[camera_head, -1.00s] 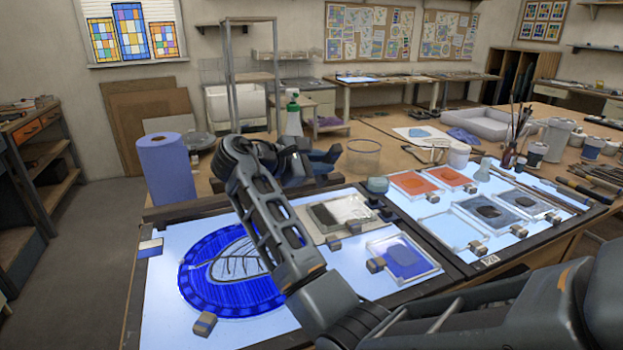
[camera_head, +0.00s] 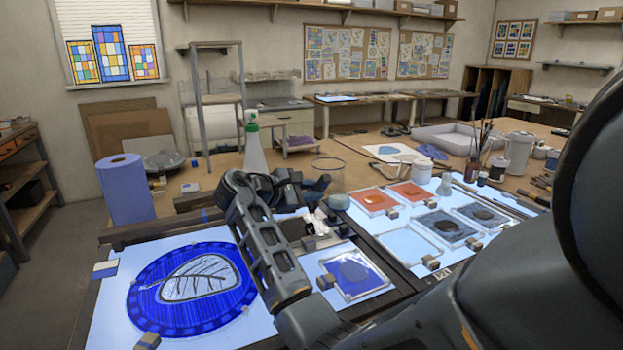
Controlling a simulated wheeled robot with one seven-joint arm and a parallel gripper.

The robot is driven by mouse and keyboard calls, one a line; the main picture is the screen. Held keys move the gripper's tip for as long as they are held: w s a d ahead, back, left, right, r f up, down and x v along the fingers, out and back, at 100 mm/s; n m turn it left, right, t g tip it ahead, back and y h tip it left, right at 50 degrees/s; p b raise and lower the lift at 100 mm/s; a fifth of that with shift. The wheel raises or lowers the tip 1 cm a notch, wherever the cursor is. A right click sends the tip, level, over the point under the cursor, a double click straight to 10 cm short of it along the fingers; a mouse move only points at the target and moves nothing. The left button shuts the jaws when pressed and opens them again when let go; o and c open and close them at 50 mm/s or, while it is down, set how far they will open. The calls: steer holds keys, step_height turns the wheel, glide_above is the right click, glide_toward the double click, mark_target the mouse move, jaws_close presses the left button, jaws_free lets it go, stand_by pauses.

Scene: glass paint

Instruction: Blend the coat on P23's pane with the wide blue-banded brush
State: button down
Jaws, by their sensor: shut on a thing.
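My gripper (camera_head: 318,186) is at the end of my arm, over the back edge of the light table. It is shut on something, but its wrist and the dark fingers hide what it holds. I cannot make out the wide blue-banded brush. A pane with a blue coat and a darker blotch (camera_head: 352,272) lies on the light table, right of my forearm and in front of the gripper. Two orange-red panes (camera_head: 374,200), two dark grey panes (camera_head: 440,226) and a pale pane (camera_head: 408,243) lie further right. No label is readable, so I cannot tell which is P23's.
A round blue glass panel with a leaf shape (camera_head: 190,290) lies left of my forearm. A blue paper roll (camera_head: 126,190), a spray bottle (camera_head: 254,150) and a clear glass vessel (camera_head: 328,170) stand behind the light table. A small jar (camera_head: 339,202) sits close to the gripper.

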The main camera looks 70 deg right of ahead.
steer(key=w+a+b, duration=0.3)
steer(key=w+a, duration=0.4)
steer(key=w, duration=0.1)
steer(key=shift+w+a, duration=0.15)
steer(key=shift+w, duration=0.2)
steer(key=shift+r+p, duration=0.2)
steer(key=shift+p, duration=0.55)
steer(key=shift+f, duration=0.2)
steer(key=shift+p, duration=0.6)
steer(key=shift+f, duration=0.5)
stand_by(0.5)
steer(key=shift+s, duration=0.1)
